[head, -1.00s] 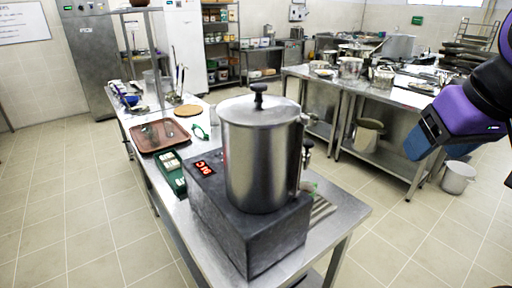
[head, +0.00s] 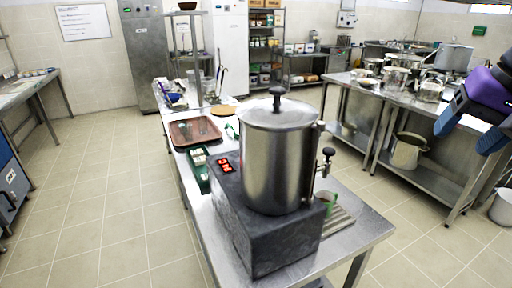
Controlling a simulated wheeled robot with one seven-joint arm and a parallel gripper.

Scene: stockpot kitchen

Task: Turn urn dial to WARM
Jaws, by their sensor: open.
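The urn (head: 277,155) is a tall steel pot with a black lid knob, standing upright on a dark box base (head: 262,232) on the steel table. A red lit display (head: 225,165) shows on the base's top at the left; its characters are too small to read surely. A tap (head: 326,162) with a black knob sticks out on the urn's right side. I cannot make out the dial or its WARM mark from here. My gripper (head: 462,132) is at the right edge, with blue fingers apart and empty, well away from the urn.
The table also holds a brown tray (head: 182,140), a green box of packets (head: 198,171), a green-handled mug (head: 327,197) and a drip grate (head: 338,222). Another steel table (head: 440,108) with pots stands behind at the right. The tiled floor on the left is clear.

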